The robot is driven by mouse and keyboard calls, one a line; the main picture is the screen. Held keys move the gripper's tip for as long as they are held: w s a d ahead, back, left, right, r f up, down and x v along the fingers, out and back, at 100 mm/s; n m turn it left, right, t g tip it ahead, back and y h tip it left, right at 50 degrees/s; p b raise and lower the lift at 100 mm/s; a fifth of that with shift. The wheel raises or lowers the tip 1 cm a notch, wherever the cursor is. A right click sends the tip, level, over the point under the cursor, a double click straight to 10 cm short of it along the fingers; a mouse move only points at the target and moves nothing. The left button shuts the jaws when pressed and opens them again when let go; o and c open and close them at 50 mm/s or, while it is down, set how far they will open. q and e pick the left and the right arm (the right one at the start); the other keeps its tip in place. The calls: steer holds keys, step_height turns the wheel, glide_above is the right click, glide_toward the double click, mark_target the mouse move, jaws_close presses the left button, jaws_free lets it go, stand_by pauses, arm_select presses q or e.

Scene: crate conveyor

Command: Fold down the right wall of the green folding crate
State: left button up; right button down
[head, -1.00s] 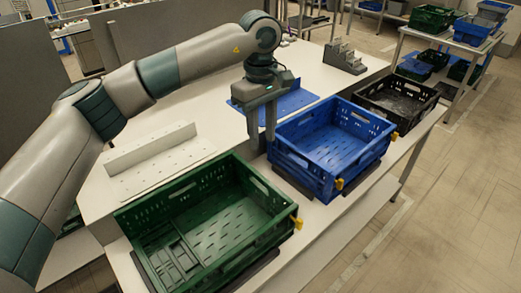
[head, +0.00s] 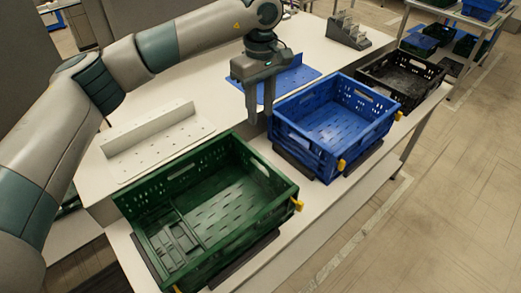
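The green folding crate (head: 250,235) stands at the front of the white table. Its right wall (head: 264,176), facing the blue crate, stands upright, as do its long far and near walls. A slatted green panel (head: 172,240) lies flat inside at the left end, where the wall looks folded down. My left gripper (head: 260,115) points down with two fingers apart and nothing visible between them. It hovers beyond the green crate's right wall, close to the blue crate's left corner, touching neither as far as I can see. My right gripper is not in view.
A blue crate (head: 316,165) stands right of the green one, with a narrow gap between. A black crate (head: 425,78) stands farther right. A white perforated bracket (head: 150,130) and a blue one (head: 295,85) lie behind. A grey stepped holder (head: 347,32) stands at the back.

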mark_target(260, 156)
arm_select(q)
step_height(260, 156, down, 14)
steer(key=p, duration=0.5)
steer(key=shift+f+p, duration=0.25)
steer(key=shift+p, duration=0.1)
steer(key=shift+f, duration=0.5)
jaws_close()
